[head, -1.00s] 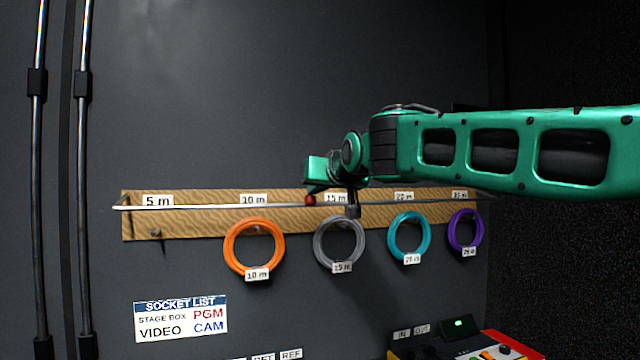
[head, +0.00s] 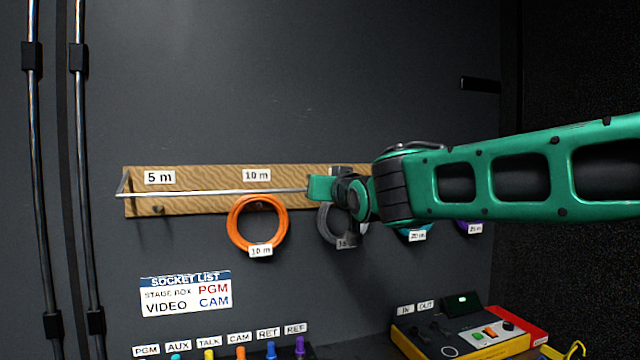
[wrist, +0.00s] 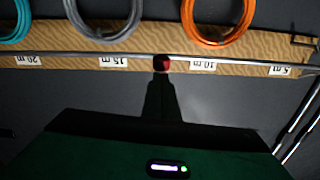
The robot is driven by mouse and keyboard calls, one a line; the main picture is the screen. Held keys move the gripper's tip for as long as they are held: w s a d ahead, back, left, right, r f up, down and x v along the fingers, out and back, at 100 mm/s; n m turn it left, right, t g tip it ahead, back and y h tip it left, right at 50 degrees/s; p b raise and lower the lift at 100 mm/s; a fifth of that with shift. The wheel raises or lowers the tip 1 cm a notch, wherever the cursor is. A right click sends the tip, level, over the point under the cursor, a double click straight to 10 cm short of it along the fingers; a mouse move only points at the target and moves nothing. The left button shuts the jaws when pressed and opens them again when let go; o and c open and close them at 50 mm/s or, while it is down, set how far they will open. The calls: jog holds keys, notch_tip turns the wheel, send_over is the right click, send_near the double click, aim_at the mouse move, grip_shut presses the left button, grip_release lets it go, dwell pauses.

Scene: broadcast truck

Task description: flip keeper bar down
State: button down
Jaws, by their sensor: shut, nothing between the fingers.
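The keeper bar (head: 215,192) is a thin metal rod running across the front of the wooden board (head: 190,206), carried at its left end by a short side arm. It lies below the length labels, a little above the hook level. In the wrist view, the bar (wrist: 90,57) crosses the picture with a red knob (wrist: 161,63) on it. My gripper (wrist: 161,77) is shut and empty, its dark tip at the knob; whether it touches cannot be told. In the head view, my green wrist hides the fingertips and the bar's right part.
Cable coils hang on the board: orange (head: 258,222), grey (head: 340,225), teal (head: 415,235) and purple (head: 469,227), the last three partly behind my arm. The left hook (head: 158,209) is empty. A yellow and red control box (head: 470,335) stands below right. Wall above the board is clear.

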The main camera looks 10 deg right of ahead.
jog(key=f, duration=0.3)
jog(key=shift+w+d+f, duration=0.1)
jog(key=shift+w+f, duration=0.05)
jog(key=shift+w, duration=0.1)
jog(key=shift+f, duration=0.1)
dwell(0.3)
jog(key=s+d, duration=0.2)
jog(key=s, duration=0.9)
jog(key=shift+s+f, duration=0.2)
jog(key=shift+f, duration=0.1)
jog(key=shift+d, duration=0.1)
